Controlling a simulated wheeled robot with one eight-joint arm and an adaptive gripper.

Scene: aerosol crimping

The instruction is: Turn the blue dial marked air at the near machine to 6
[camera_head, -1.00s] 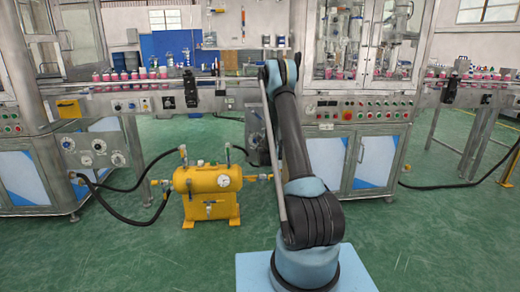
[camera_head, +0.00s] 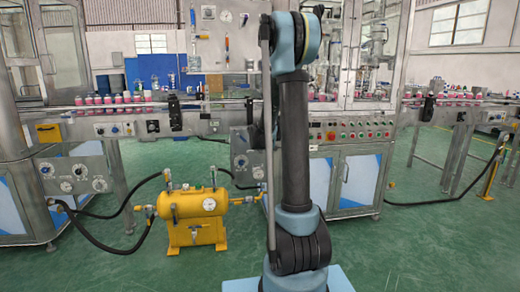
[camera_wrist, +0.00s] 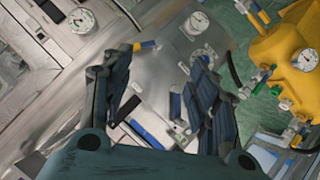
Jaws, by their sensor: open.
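My gripper (camera_wrist: 162,68) is open in the wrist view, with two dark fingers apart and nothing between them. Beyond it is a tilted grey metal panel (camera_wrist: 160,80) with a white gauge (camera_wrist: 199,22) and a round dial (camera_wrist: 203,57) near the right finger. Small blue parts show on the panel, but I cannot tell which is the blue air dial, and no marking is readable. In the head view, a grey panel with dials (camera_head: 242,160) is partly behind my upright arm. My gripper does not show there.
A yellow tank (camera_head: 193,215) with gauge and black hoses stands on the floor left of my arm; it also shows in the wrist view (camera_wrist: 290,50). Another dial panel (camera_head: 75,172) is at left. A conveyor (camera_head: 110,105) carries pink-filled bottles. Green floor in front is open.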

